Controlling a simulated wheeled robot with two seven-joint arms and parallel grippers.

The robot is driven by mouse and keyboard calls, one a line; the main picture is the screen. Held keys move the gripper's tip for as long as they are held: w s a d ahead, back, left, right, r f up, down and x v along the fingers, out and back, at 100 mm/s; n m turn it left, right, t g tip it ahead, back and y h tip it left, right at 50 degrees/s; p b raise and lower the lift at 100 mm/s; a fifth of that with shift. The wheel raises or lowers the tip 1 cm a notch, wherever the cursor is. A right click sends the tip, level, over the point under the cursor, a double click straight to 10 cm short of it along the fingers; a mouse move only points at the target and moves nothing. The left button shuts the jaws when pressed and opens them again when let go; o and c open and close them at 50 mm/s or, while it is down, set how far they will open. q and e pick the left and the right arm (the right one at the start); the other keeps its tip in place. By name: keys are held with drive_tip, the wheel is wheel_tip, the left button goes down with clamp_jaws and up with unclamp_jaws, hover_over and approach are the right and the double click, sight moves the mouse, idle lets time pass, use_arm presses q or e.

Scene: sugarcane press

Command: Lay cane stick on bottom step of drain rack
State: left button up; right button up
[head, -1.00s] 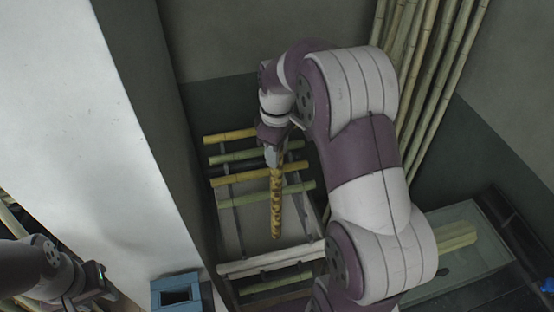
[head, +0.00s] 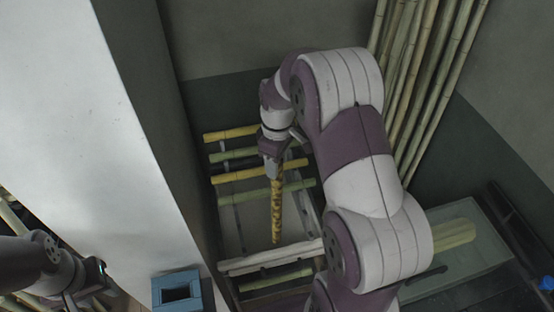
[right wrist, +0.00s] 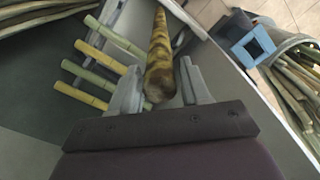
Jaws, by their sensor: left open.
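A mottled yellow-brown cane stick (head: 277,215) points down the picture from my right gripper (head: 271,172), over the drain rack. I cannot tell whether the held stick touches the rack. My left gripper (head: 98,284) is open and empty at lower left.
A white-topped wall or partition (head: 100,120) stands left of the rack. A blue square-mouthed box (head: 177,292) is near its front. Tall bamboo poles (head: 420,80) lean at the back right. A glassy tray with a green stick (head: 453,234) is at right.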

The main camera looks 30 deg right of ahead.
drive_tip(key=shift+o, duration=0.5)
drive_tip(key=shift+s+r, duration=0.1)
drive_tip(key=shift+s, duration=0.05)
drive_tip(key=shift+r, duration=0.15)
wheel_tip(320, 180, up, 6)
drive_tip(key=shift+f, duration=0.25)
wheel_tip(320, 180, up, 7)
drive_tip(key=p, duration=0.6)
drive_tip(key=s+a+f+m, duration=0.2)
drive_tip(key=s+a+m, duration=0.1)
drive_tip(key=s, duration=0.3)
drive_tip(key=s+a+f+m+t, duration=0.1)
drive_tip(key=s+a+f+m, duration=0.2)
drive_tip(key=s+a, duration=0.2)
drive_tip(key=shift+s+a+m, duration=0.15)
drive_tip(key=shift+s+m, duration=0.25)
drive_tip(key=shift+s, duration=0.75)
